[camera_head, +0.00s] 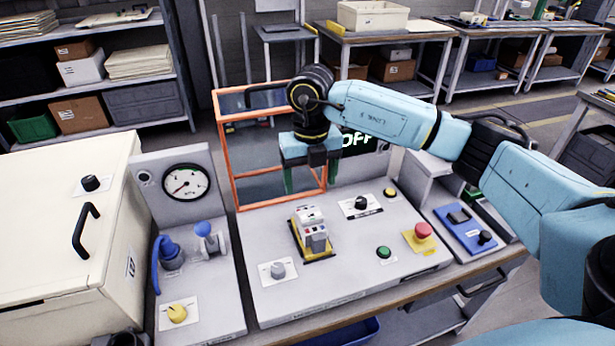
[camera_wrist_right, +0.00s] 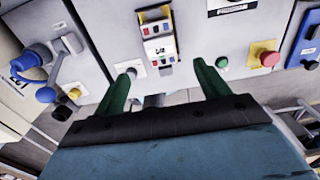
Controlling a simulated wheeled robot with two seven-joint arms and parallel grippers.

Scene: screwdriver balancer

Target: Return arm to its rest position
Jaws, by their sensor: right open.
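My right arm (camera_head: 385,112) reaches in from the right, over the back of the control bench. Its gripper (camera_head: 305,180) has green fingers that point down and hangs above the bench panel, in front of the orange frame. In the right wrist view the two green fingers (camera_wrist_right: 160,82) stand wide apart with nothing between them. Beyond them is a small grey device with coloured buttons (camera_head: 312,232), apart from the fingers; it also shows in the wrist view (camera_wrist_right: 157,42). My left gripper is not in view.
The orange frame (camera_head: 228,150) stands close behind my gripper. A red emergency button (camera_head: 423,230), a black knob (camera_head: 361,202) and a green button (camera_head: 383,252) sit on the panel. A pressure gauge (camera_head: 186,182), a blue-handled valve (camera_head: 168,252) and a cream cabinet (camera_head: 50,215) are at left.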

